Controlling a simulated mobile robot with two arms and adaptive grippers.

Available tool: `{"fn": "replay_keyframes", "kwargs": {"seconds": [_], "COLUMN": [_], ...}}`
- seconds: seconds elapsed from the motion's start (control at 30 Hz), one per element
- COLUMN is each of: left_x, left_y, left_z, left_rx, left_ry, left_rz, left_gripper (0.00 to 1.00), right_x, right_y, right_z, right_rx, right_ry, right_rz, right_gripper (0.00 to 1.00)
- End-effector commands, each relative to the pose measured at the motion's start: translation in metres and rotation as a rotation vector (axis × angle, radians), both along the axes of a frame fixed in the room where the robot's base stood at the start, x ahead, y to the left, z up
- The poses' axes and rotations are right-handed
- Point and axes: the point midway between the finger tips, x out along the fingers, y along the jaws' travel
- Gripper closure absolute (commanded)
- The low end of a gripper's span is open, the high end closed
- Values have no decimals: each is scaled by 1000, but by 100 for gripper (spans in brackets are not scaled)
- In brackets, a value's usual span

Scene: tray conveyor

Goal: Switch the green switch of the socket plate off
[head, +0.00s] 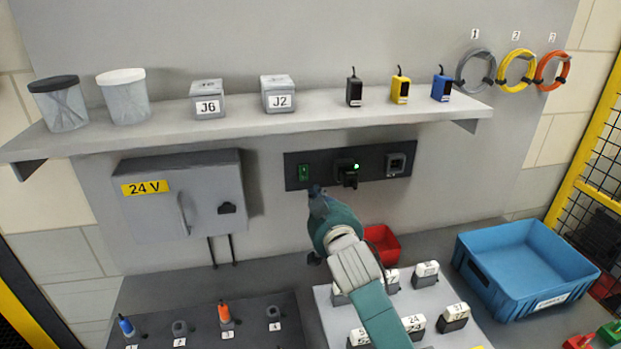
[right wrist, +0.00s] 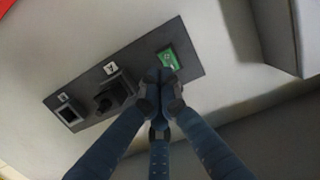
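The dark socket plate (head: 324,170) is on the wall under the shelf, with the green switch (head: 304,172) at its left end. A black plug with a lit green light (head: 350,174) sits in its middle, and a grey socket (head: 396,164) is at its right. My right gripper (head: 316,192) is just below and right of the switch in the head view. In the right wrist view the gripper's fingertips (right wrist: 160,85) are together, empty, at the lower edge of the green switch (right wrist: 168,60). Whether they touch it I cannot tell. My left gripper is not in view.
A grey 24 V cabinet (head: 158,214) is left of the plate. The shelf (head: 240,120) with jars, boxes and small devices runs above. A red bin (head: 384,244), a blue crate (head: 530,262) and a board of labelled blocks (head: 330,310) are below.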

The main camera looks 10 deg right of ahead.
Motion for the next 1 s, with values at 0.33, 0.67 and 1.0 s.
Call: {"fn": "replay_keyframes", "kwargs": {"seconds": [0.33, 0.67, 1.0], "left_x": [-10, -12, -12], "left_y": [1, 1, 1], "left_z": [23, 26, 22], "left_rx": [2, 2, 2], "left_ry": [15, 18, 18], "left_rz": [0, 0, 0], "left_gripper": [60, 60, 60], "right_x": [54, 68, 68], "right_y": [0, 0, 0], "right_z": [-4, -8, -11], "right_rx": [-1, 0, 0], "right_ry": [1, -1, -5], "right_rz": [0, 2, 2], "right_gripper": [100, 100, 100]}}
